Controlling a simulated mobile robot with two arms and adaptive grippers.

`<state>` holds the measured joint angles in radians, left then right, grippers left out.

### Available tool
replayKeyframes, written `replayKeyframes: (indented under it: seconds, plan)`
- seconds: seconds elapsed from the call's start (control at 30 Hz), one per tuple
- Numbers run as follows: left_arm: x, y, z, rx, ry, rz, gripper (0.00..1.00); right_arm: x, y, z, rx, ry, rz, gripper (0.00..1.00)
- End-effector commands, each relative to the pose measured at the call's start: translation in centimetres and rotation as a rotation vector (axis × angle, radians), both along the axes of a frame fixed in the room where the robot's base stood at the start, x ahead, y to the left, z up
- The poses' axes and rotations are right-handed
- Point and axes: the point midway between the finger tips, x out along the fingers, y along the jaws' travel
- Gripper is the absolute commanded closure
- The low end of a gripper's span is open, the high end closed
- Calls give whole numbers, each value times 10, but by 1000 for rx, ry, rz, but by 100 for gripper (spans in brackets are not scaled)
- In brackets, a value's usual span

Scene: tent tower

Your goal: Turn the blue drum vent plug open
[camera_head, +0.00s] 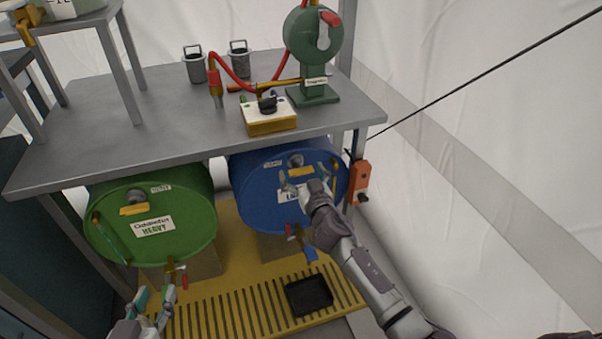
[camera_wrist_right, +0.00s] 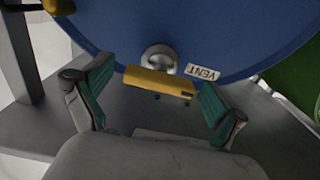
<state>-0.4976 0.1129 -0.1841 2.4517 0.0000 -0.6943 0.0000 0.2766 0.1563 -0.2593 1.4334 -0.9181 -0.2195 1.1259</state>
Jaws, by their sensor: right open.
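The blue drum (camera_head: 252,190) lies on its side under the grey bench, its round face toward me. Its vent plug is a round metal knob with a yellow bar handle (camera_head: 301,171) near the top of the face. In the right wrist view the yellow bar (camera_wrist_right: 160,82) lies nearly level, slightly tilted, beside a VENT label (camera_wrist_right: 203,73). My right gripper (camera_head: 304,178) is open at the drum face. In the wrist view its green-padded fingers (camera_wrist_right: 155,88) stand either side of the bar, with gaps at both ends. My left gripper (camera_head: 156,296) is open and empty, low before the green drum.
A green drum (camera_head: 190,235) with its own yellow vent bar lies to the left. The bench edge (camera_head: 200,155) overhangs both drums. A black tray (camera_head: 308,295) sits on the yellow slatted platform below. An orange box (camera_head: 360,183) hangs on the bench leg right of the blue drum.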

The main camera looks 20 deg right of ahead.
Motion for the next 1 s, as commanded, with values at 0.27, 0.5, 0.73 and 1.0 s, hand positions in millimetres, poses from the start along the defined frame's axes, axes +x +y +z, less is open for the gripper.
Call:
replayKeyframes:
  seconds: [0.27, 0.5, 0.73, 1.0]
  plan:
    - [2, -1, 4, -6, -26, -2, 60, 5, 0, 0, 0, 0, 1, 4]
    - [2, -1, 4, -6, -25, -1, 60, 4, 0, 0, 0, 0, 1, 31]
    - [2, -1, 4, -6, -25, -1, 60, 4, 0, 0, 0, 0, 1, 65]
    - [2, -1, 4, -6, -25, -1, 60, 4, 0, 0, -35, -1, 0, 65]
